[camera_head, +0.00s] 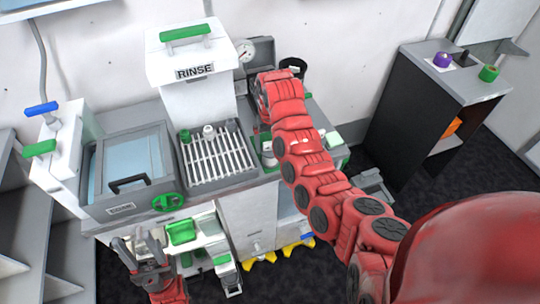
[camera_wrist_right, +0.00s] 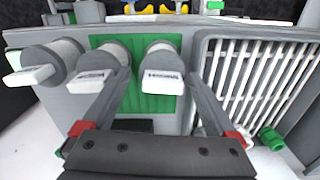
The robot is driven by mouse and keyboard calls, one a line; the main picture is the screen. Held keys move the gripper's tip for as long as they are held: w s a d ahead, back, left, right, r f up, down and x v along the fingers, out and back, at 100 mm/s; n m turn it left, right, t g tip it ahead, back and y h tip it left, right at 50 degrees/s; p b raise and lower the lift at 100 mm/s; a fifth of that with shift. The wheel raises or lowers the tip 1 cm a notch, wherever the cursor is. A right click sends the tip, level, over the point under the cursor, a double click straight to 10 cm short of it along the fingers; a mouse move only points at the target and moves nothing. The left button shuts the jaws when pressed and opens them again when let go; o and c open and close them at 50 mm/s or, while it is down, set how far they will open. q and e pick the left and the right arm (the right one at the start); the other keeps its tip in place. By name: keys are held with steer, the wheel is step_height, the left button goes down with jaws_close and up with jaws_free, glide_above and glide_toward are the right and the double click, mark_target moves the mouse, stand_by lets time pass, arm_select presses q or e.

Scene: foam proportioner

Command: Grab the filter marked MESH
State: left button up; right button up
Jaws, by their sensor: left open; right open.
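Three grey-and-white filters stand in a row in the right wrist view: a left one (camera_wrist_right: 48,62), a middle one (camera_wrist_right: 98,62) and a right one (camera_wrist_right: 162,66). Each has a white tag; the lettering is too small and turned to read, so I cannot tell which says MESH. My right gripper (camera_wrist_right: 155,88) is open, with its fingers on either side of the right filter's tag; contact is unclear. In the head view my red right arm hides that gripper and most of the filters. My left gripper (camera_head: 146,252) is open and empty, low in front of the bench.
A slatted rack (camera_head: 215,158) lies beside the filters, with small fittings at its back. The RINSE unit (camera_head: 190,70) stands behind it. A lidded basin (camera_head: 128,165) is to the left. A dark cabinet (camera_head: 420,120) stands at the right.

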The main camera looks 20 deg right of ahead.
mark_target(270, 149)
steer(key=shift+f+p, duration=0.2)
steer(key=shift+p, duration=0.15)
step_height(270, 149, down, 4)
steer(key=shift+a+r+p, duration=0.1)
steer(key=shift+p, duration=1)
steer(key=shift+f, duration=0.45)
steer(key=c, duration=1.2)
steer(key=shift+o, duration=0.2)
steer(key=shift+w+r, duration=0.1)
steer(key=shift+r, duration=0.1)
